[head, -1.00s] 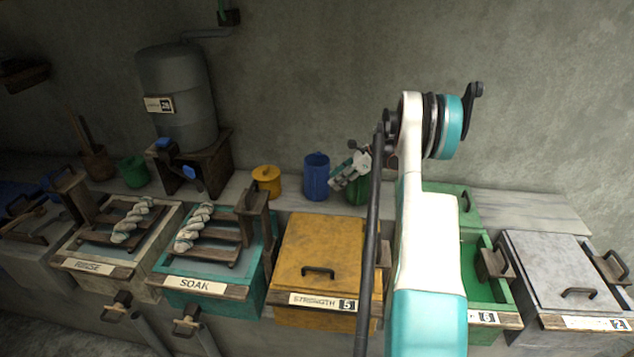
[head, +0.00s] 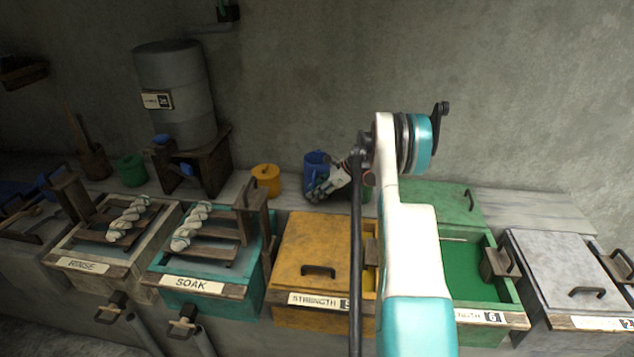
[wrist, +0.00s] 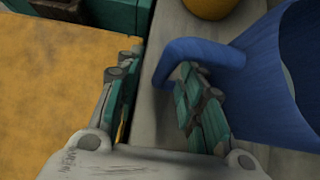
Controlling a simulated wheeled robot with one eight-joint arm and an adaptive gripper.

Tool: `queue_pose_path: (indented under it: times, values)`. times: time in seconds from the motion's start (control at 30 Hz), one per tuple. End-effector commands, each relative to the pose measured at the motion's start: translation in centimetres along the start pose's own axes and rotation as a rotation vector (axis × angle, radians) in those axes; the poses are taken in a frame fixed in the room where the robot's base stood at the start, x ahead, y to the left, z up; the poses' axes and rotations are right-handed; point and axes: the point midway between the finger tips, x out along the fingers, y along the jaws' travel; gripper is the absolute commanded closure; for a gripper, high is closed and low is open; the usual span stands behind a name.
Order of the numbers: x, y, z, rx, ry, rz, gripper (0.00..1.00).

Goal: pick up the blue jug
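The blue jug (head: 314,168) stands on the ledge by the back wall, partly hidden behind my gripper (head: 318,192) in the head view. In the wrist view the jug (wrist: 275,65) fills the right side, with its handle (wrist: 195,52) reaching left from the body. My gripper (wrist: 156,76) is open there. Its right finger is between the handle and the jug body, and its left finger is on the handle's other side. The handle's outer part lies between the fingers with a visible gap to the left one. I cannot tell whether the right finger touches it.
A yellow pot (head: 265,179) stands left of the jug. The yellow-lidded vat (head: 318,246) is in front, with the open green vat (head: 470,270) to its right. The soak vat (head: 195,298) is at left. A grey barrel (head: 175,95) stands further left on a wooden stand.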

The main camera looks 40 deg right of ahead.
Motion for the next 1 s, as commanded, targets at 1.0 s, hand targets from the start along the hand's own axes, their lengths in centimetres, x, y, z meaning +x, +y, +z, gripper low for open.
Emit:
queue_pose_path:
  times: [1.0]
  values:
    - [-2.3, 0.0, 2.3, -0.001, -0.002, -0.001, 1.0]
